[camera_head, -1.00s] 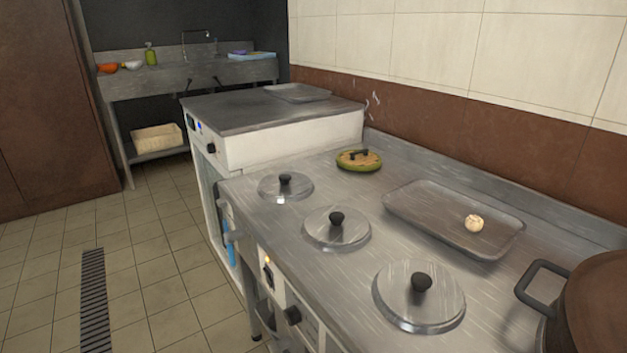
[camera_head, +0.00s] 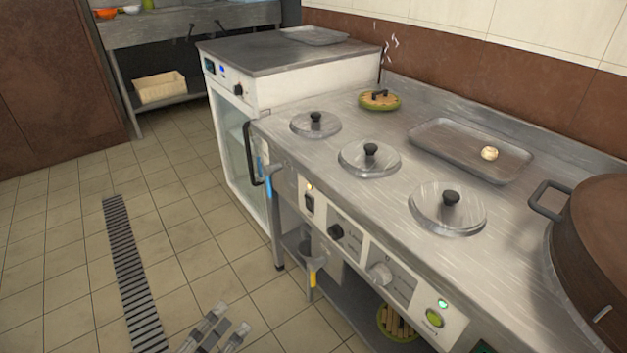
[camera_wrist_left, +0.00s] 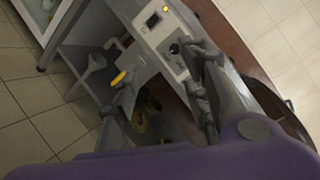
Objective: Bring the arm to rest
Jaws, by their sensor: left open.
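My left gripper (camera_head: 222,328) shows at the bottom of the head view, its fingers apart over the tiled floor and in front of the stove. In the left wrist view my left gripper (camera_wrist_left: 165,95) is open and empty, with its fingers spread before the stove's front panel (camera_wrist_left: 160,40). Nothing lies between the fingers. Most of the left arm is outside the head view. My right gripper is in neither view.
The steel stove (camera_head: 335,190) carries several lids, a tray (camera_head: 445,160) with a pale bun (camera_head: 489,153), and a large brown pot (camera_head: 600,250). A white oven unit (camera_head: 290,85) adjoins it. Open tiled floor (camera_head: 60,240) with a drain grate (camera_head: 133,275) lies left.

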